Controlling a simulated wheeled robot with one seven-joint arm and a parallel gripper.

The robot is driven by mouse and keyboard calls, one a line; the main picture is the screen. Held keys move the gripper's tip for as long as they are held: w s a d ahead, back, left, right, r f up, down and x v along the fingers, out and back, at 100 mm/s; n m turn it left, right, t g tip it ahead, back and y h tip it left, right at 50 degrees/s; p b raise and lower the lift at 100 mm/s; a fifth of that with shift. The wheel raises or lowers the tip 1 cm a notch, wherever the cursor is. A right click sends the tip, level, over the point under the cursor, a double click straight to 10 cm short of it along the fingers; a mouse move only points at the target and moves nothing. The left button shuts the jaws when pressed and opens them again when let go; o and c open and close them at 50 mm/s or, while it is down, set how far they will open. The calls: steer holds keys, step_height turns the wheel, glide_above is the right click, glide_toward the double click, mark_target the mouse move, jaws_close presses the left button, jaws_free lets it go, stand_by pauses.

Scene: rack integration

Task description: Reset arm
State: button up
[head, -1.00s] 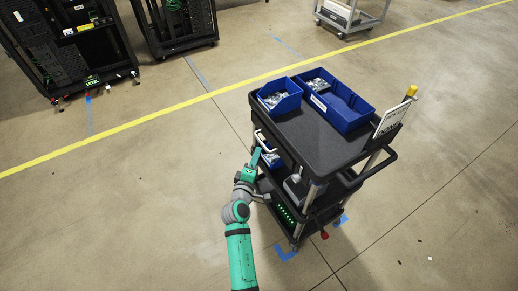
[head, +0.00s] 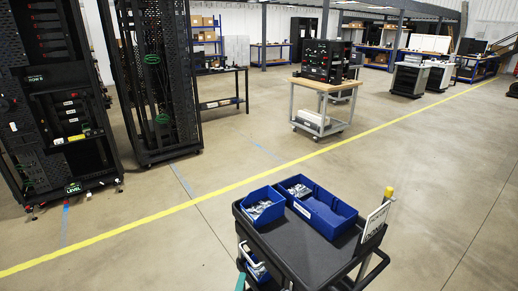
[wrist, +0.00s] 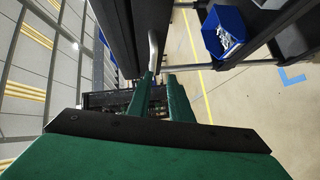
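My gripper (wrist: 160,78) shows in the wrist view as two green fingers with a visible gap between them. It looks open, with nothing clearly held. A pale metal handle (wrist: 153,50) of the black cart lies just beyond the fingertips; I cannot tell whether they touch. In the head view the cart (head: 291,241) stands at the bottom centre. Only a sliver of my green arm (head: 240,283) shows there, at the cart's left side; the gripper itself is out of that view.
Two blue bins (head: 263,206) (head: 323,209) with small bagged parts sit on the cart top beside a white sign (head: 375,221). A lower blue bin (wrist: 224,30) is close right of my gripper. Black racks (head: 55,110) stand at left. Open floor lies beyond the cart.

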steer(key=s+d+f+m+g+y, duration=0.1)
steer(key=s+f+m, duration=0.2)
steer(key=s, duration=0.9)
steer(key=s+d+f+m+y, duration=0.1)
steer(key=s+f+m+y, duration=0.15)
steer(key=s, duration=0.95)
steer(key=s+d+r+m, duration=0.2)
steer(key=s+r+m, duration=0.2)
steer(key=s, duration=0.6)
steer(key=s+d+r+m+h, duration=0.1)
steer(key=s+d+r+m, duration=0.2)
steer(key=s, duration=0.7)
step_height(320, 180, up, 5)
steer(key=shift+d+f+m, duration=0.2)
steer(key=shift+m, duration=0.75)
